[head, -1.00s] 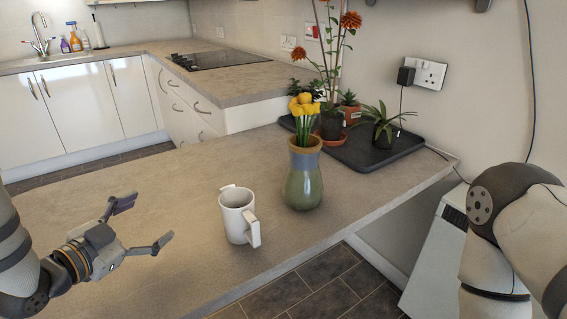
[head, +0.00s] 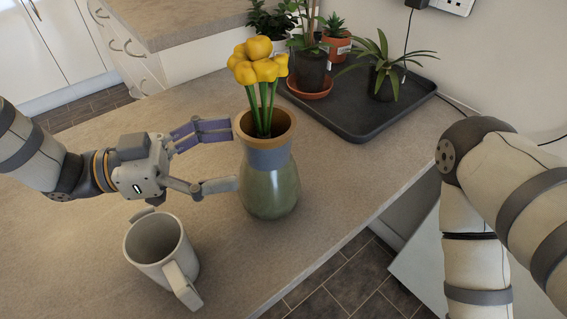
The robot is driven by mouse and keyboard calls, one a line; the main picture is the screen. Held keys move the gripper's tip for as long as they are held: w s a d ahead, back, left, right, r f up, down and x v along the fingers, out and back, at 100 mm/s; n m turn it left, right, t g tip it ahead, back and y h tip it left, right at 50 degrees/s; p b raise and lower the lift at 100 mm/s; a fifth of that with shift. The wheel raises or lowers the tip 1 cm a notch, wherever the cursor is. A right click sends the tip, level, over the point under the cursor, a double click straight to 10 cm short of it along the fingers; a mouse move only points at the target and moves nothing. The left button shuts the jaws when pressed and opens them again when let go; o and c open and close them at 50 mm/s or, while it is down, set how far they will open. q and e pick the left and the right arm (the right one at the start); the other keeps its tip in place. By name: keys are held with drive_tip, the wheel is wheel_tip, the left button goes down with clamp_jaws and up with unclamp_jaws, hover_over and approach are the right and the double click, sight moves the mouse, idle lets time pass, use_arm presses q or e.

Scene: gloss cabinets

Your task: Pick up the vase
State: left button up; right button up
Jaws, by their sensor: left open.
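The vase (head: 270,186) is green and blue-grey with a brown rim and stands upright on the counter, holding yellow flowers (head: 259,70). My left gripper (head: 234,157) is open, pointing right, with its fingertips at the vase's left side. One finger is near the neck and the other is near the upper body. I cannot tell whether either fingertip touches the vase. My right arm shows at the right, but its gripper is out of view.
A white mug (head: 157,247) stands on the counter, just in front of my left gripper. A black tray (head: 362,124) with several potted plants lies behind the vase. The counter (head: 83,252) ends in an edge right of the vase.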

sight(268, 167)
use_arm(q)
drive_tip(key=d, duration=0.4)
drive_tip(key=w+d, duration=0.1)
drive_tip(key=d, duration=0.1)
drive_tip(key=shift+d+r, duration=0.2)
drive_tip(key=shift+d, duration=0.1)
clamp_jaws()
